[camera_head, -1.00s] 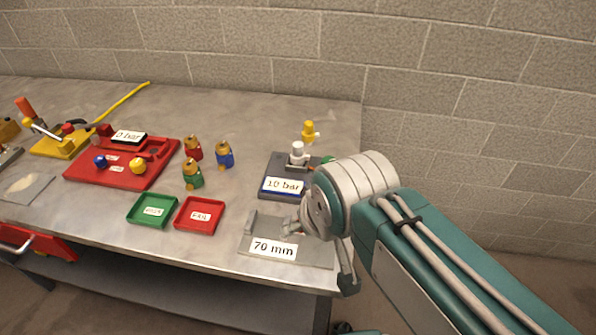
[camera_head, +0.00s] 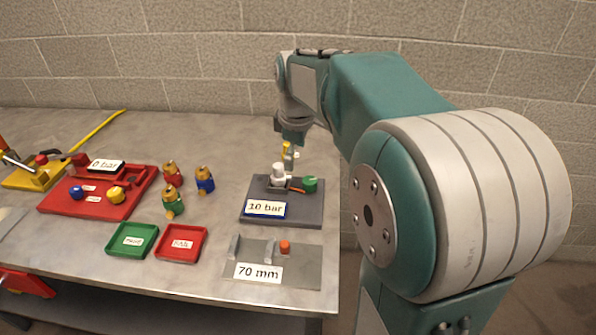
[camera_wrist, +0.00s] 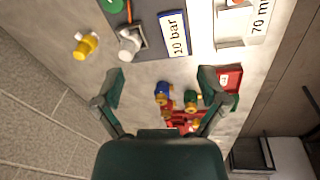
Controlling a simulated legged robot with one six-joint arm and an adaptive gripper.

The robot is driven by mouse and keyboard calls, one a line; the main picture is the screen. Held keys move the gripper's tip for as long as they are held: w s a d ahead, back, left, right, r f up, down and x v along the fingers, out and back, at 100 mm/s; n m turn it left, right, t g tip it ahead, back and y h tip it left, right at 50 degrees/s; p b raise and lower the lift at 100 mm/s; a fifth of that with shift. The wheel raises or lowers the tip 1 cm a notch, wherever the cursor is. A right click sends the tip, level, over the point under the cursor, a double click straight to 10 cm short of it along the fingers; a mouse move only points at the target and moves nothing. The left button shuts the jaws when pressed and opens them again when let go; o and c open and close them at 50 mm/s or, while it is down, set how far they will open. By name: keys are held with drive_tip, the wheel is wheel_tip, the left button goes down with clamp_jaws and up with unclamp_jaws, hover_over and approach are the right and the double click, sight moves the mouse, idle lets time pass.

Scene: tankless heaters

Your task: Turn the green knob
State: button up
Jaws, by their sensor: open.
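The green knob (camera_head: 310,184) sits at the right side of a dark grey plate (camera_head: 262,219) labelled "10 bar", beside a white fitting (camera_head: 279,172). In the wrist view the green knob (camera_wrist: 112,4) is cut off at the top edge, with the white fitting (camera_wrist: 130,42) below it. My gripper (camera_head: 293,145) is above the table's back part, behind the plate, and overlaps a yellow fitting (camera_head: 286,150) in the head view.
In front is a grey "70 mm" plate (camera_head: 306,268) with an orange piece. To the left stand a green tray (camera_head: 117,244), a red tray (camera_head: 167,252), small coloured fittings (camera_head: 204,180) and a red "0 bar" board (camera_head: 85,206). A brick wall rises behind.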

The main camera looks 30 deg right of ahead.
sight(310, 180)
drive_tip(key=w+d+f+n+g, duration=0.2)
drive_tip(key=w+d+f+n, duration=0.2)
drive_tip(key=w+d+f, duration=0.35)
drive_tip(key=f, duration=1)
drive_tip(key=shift+s+d, duration=0.2)
drive_tip(key=shift+s, duration=0.1)
drive_tip(key=shift+r, duration=0.1)
drive_tip(key=c, duration=1.1)
